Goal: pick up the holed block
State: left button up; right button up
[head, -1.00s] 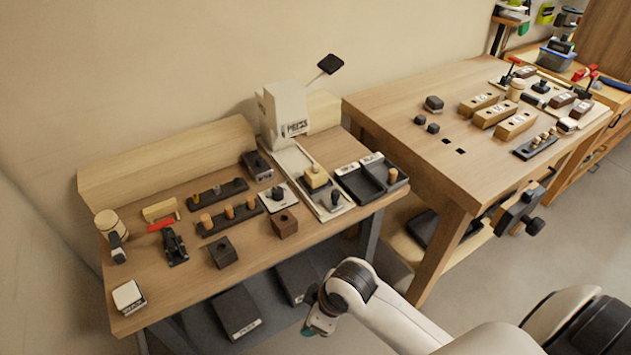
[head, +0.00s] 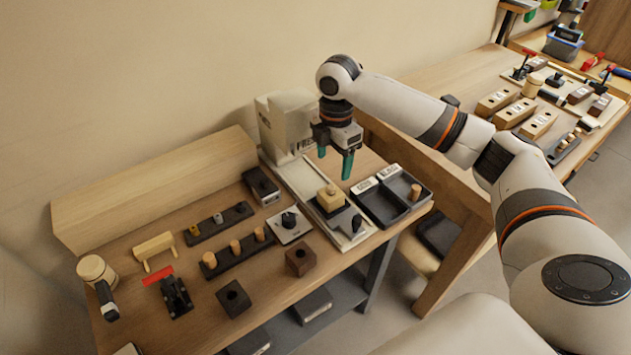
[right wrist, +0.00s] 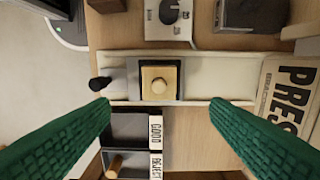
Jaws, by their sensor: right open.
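Two blocks with a hole in the top stand at the front of the bench: a black one (head: 233,299) and a dark brown one (head: 301,260). A pale yellow block (head: 330,198) with a round peg or knob on top sits in the dark fixture of the press; it shows in the right wrist view (right wrist: 173,76) too. I cannot tell for sure which is the holed block. My right gripper (head: 335,163) is open and empty, its green fingers pointing down above the press area. In the right wrist view the fingers (right wrist: 160,105) are wide apart. My left gripper is not in view.
The white press (head: 287,118) stands close behind my right gripper. Black GOOD and REJECT trays (head: 391,205) lie to the right. Peg racks (head: 238,252), a red-handled clamp (head: 172,292) and a mallet (head: 97,275) occupy the left. A second bench stands at the right.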

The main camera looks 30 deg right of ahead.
aim_at(334, 191)
jog(key=f, duration=0.5)
jog(key=shift+s+d+f+p, duration=0.15)
jog(key=shift+s+f+p, duration=0.15)
jog(key=shift+s, duration=0.1)
jog(key=shift+w+f, duration=0.1)
jog(key=shift+f, duration=0.15)
jog(key=f, duration=0.4)
jog(key=shift+w+d+f+p, duration=0.15)
jog(key=shift+w+p, duration=0.05)
jog(key=shift+p, duration=0.2)
jog(key=shift+f, duration=0.25)
jog(key=shift+c, duration=0.5)
jog(key=c, duration=1)
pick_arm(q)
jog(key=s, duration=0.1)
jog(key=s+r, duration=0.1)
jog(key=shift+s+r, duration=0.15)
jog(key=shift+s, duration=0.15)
pick_arm(e)
jog(key=shift+o, duration=0.2)
